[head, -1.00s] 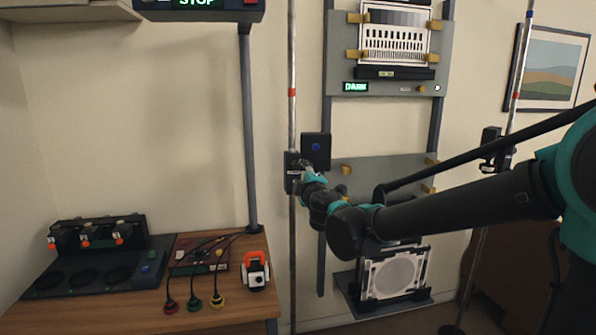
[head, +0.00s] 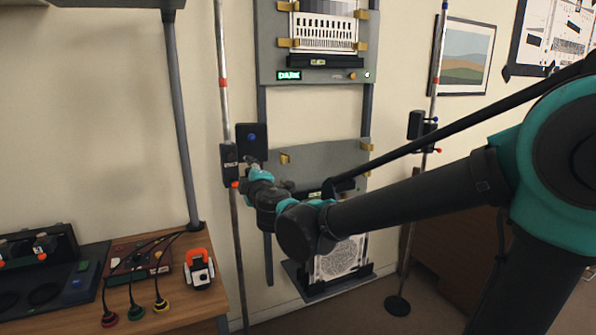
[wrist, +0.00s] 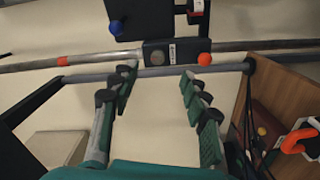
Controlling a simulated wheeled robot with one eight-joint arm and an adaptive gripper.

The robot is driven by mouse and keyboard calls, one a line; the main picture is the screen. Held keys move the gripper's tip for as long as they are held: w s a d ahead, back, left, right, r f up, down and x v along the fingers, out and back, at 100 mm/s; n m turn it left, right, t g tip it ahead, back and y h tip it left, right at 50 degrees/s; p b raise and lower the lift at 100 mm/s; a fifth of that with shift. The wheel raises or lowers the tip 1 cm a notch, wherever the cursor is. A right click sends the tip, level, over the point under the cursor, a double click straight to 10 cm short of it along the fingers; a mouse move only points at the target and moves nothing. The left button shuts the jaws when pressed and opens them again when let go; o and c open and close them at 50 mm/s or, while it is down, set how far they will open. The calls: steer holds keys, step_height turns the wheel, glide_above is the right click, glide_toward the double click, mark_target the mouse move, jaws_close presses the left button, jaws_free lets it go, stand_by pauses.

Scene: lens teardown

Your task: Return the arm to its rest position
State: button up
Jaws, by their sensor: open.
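My arm reaches out from the right side of the head view toward the left metal pole. My gripper (head: 250,166) is at its end, near the black clamp block (head: 229,166) on that pole. In the wrist view my gripper (wrist: 158,84) is open, with its two fingers apart and nothing between them. The clamp block (wrist: 170,54) with a round grey face and an orange knob (wrist: 205,59) lies just beyond the fingertips. I see a gap between the fingers and the block, and no contact.
A black box with a blue button (head: 252,141) is beside the pole. A grey panel (head: 315,152) and a lower shelf with a white patterned plate (head: 340,258) are behind my arm. A wooden desk (head: 215,262) holds an orange-and-white device (head: 198,268). A second pole (head: 436,80) stands right.

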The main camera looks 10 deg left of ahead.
steer(key=w+d+f+m+h, duration=0.2)
steer(key=d+f+m+h, duration=0.2)
steer(key=d, duration=0.6)
steer(key=w+d+f+m+h, duration=0.3)
steer(key=d, duration=0.6)
steer(key=s+d+f+m+g+h, duration=0.2)
steer(key=s+d+f+m, duration=0.15)
steer(key=d+f, duration=0.4)
steer(key=s+d+f+m+g+h, duration=0.25)
steer(key=d+f+m, duration=0.2)
steer(key=d, duration=0.65)
steer(key=s+d+f+m+g+y, duration=0.1)
steer(key=s+d+f+m+g, duration=0.1)
steer(key=s+f, duration=0.5)
steer(key=s+d+f+m+g+y, duration=0.1)
steer(key=s+d+f+m+g, duration=0.2)
steer(key=s+f, duration=0.3)
steer(key=s+d+g, duration=0.1)
steer(key=s, duration=0.3)
steer(key=shift+s+f+m+g+y, duration=0.15)
steer(key=shift+f+m+g+y, duration=0.15)
steer(key=shift+f+g+y, duration=0.1)
